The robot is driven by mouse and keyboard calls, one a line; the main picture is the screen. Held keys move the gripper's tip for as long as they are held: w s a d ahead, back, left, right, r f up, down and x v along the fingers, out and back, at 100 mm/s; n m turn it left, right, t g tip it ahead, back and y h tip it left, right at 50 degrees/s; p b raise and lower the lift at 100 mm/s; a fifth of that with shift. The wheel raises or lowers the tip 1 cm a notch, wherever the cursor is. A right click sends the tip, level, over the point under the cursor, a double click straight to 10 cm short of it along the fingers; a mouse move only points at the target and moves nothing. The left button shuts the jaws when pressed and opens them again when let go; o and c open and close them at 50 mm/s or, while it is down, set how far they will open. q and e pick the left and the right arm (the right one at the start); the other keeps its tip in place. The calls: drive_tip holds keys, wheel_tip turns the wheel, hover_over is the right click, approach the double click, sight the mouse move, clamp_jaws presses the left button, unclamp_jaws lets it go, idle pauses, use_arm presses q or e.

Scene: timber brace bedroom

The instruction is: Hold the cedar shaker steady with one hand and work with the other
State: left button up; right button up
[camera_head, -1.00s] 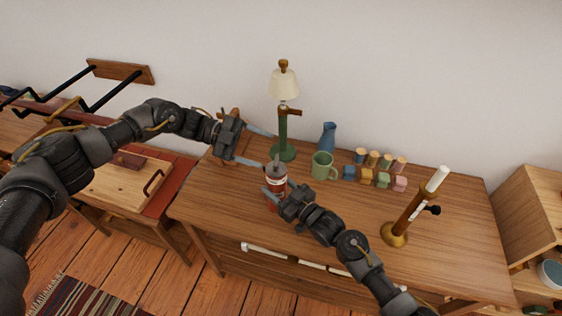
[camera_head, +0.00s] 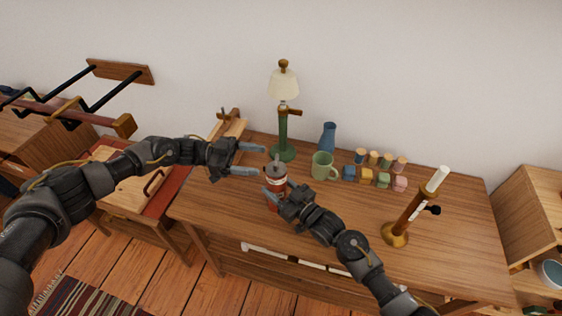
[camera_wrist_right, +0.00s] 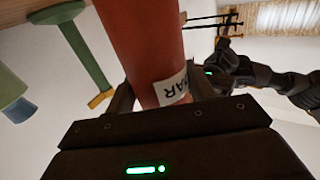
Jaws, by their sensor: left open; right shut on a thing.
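The cedar shaker (camera_head: 276,177) is a red canister with a pale label band and a grey top, upright at the front left of the wooden table. My left gripper (camera_head: 262,160) is open and empty. Its fingertips point right, just left of the shaker's top, and appear apart from it.
A green lamp (camera_head: 283,130) stands behind the shaker. A green mug (camera_head: 322,166), a blue vase (camera_head: 327,137) and several coloured blocks (camera_head: 382,179) are to the right. A brass candlestick (camera_head: 397,232) stands at the right. The table's front middle is clear.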

sight(282, 169)
use_arm(q)
drive_tip(key=d, duration=0.2)
drive_tip(key=s+d, duration=0.1)
drive_tip(key=d, duration=0.5)
drive_tip(key=shift+s, duration=0.25)
drive_tip(key=c, duration=1)
